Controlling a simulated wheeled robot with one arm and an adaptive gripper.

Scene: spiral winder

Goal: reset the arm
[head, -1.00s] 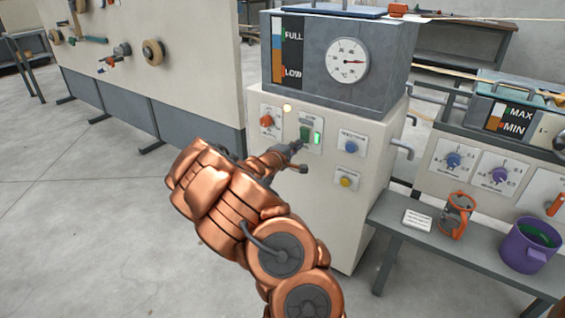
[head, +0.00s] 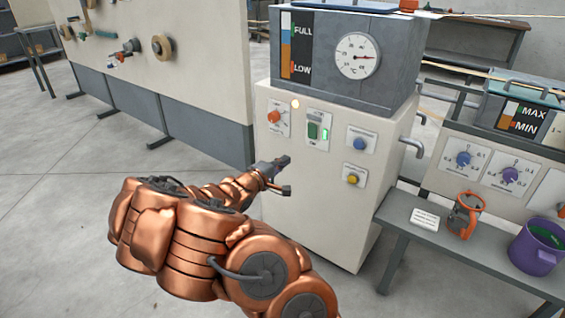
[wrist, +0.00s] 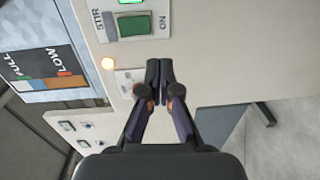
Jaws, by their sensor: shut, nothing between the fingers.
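My gripper (head: 284,162) is at the end of my copper arm, in front of the white machine cabinet (head: 320,215), a little below its switches. In the wrist view the fingers (wrist: 160,92) are shut with nothing between them. The green switch (head: 313,131) has a lit green lamp (head: 325,134) beside it. In the wrist view this switch (wrist: 134,25) appears above the fingers, labelled STIR and ON. I cannot tell the exact gap between fingertips and panel.
An orange knob (head: 274,117), blue button (head: 360,144) and yellow button (head: 352,179) are on the cabinet. A gauge (head: 358,56) sits above. Floor at left is clear.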

